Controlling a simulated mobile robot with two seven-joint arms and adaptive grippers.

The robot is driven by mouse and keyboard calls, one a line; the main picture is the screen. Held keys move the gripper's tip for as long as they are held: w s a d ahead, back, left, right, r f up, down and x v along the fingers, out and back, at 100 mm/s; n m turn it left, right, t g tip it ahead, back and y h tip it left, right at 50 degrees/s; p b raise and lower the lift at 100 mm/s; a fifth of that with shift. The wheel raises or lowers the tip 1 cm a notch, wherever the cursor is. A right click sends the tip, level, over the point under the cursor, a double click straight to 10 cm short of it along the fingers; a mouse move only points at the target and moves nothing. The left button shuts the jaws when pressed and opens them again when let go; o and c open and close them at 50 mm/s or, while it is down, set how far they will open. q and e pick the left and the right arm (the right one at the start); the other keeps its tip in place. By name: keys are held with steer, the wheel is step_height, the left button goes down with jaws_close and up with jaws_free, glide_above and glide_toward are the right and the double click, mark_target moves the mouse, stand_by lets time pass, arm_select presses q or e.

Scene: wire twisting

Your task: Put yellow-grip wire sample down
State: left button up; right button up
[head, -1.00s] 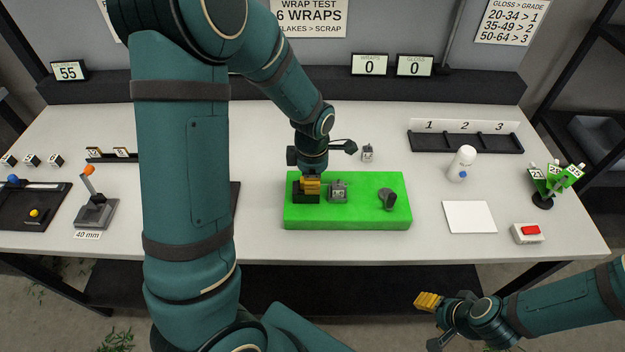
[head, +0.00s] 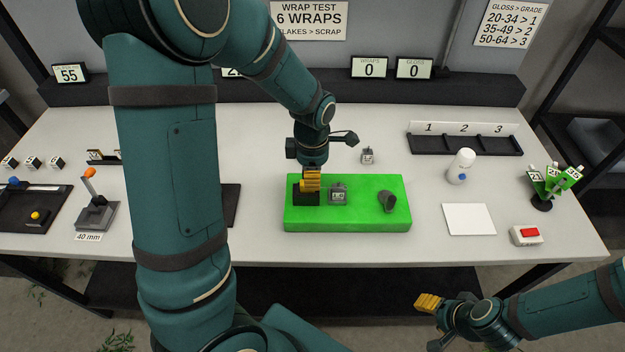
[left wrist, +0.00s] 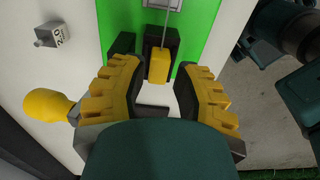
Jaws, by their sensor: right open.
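In the head view my left gripper (head: 311,177) is just over the black block (head: 305,197), and the grip cannot be told apart there. My right gripper (head: 428,302) is off the table's front edge, open and empty.
The green mat (head: 360,222) also bears a grey block (head: 338,194) and a dark grey knob (head: 388,201). A white bottle (head: 461,166), white pad (head: 469,218) and red-button box (head: 527,235) lie right. A small grey block (head: 367,156) stands behind the mat.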

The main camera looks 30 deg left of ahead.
arm_select(q)
step_height(320, 180, up, 9)
steer(key=p, duration=0.1)
steer(key=shift+f, duration=0.1)
stand_by(0.6)
